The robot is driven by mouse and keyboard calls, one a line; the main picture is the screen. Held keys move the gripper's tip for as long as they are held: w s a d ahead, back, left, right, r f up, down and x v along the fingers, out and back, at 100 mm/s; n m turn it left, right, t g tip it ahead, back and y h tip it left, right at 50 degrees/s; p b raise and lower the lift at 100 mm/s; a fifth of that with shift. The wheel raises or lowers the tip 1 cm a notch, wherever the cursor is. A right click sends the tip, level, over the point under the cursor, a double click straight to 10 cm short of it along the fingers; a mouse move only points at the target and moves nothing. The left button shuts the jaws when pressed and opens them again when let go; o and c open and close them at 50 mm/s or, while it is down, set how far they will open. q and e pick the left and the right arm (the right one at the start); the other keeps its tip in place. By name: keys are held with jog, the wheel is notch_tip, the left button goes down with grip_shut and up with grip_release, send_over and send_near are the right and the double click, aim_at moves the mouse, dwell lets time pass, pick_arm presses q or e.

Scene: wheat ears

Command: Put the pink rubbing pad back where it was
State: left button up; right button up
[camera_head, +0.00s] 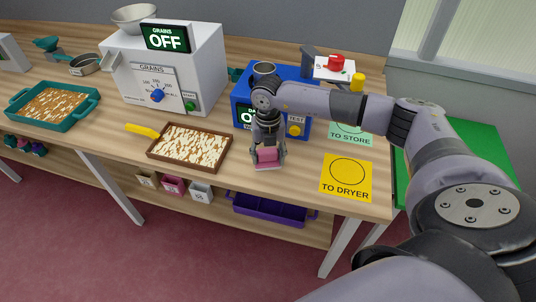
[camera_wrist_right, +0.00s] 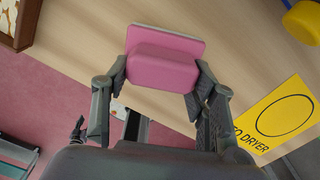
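The pink rubbing pad (camera_head: 267,155) is at the front edge of the bench, in front of the blue tester. It also shows in the right wrist view (camera_wrist_right: 162,64), with a thicker block on a flat plate. My right gripper (camera_head: 267,160) points down at it. In the wrist view, the fingers of this gripper (camera_wrist_right: 162,80) press on both sides of the thick block. I cannot tell whether the pad rests on the bench or is slightly above it. My left gripper is not in view.
A brown tray of grains (camera_head: 190,146) with a yellow-handled tool (camera_head: 140,130) lies left of the pad. The blue tester (camera_head: 296,78) stands behind. The yellow "TO DRYER" mat (camera_head: 346,180) and green "TO STORE" mat (camera_head: 352,139) are at the right. A purple bin (camera_head: 268,212) sits below.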

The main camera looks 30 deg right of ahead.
aim_at(268, 153)
jog(key=o, duration=0.4)
jog(key=shift+o, duration=0.2)
jog(key=shift+r+p, duration=0.3)
notch_tip(268, 153, up, 12)
jog(key=b, duration=0.4)
jog(key=shift+f, duration=0.15)
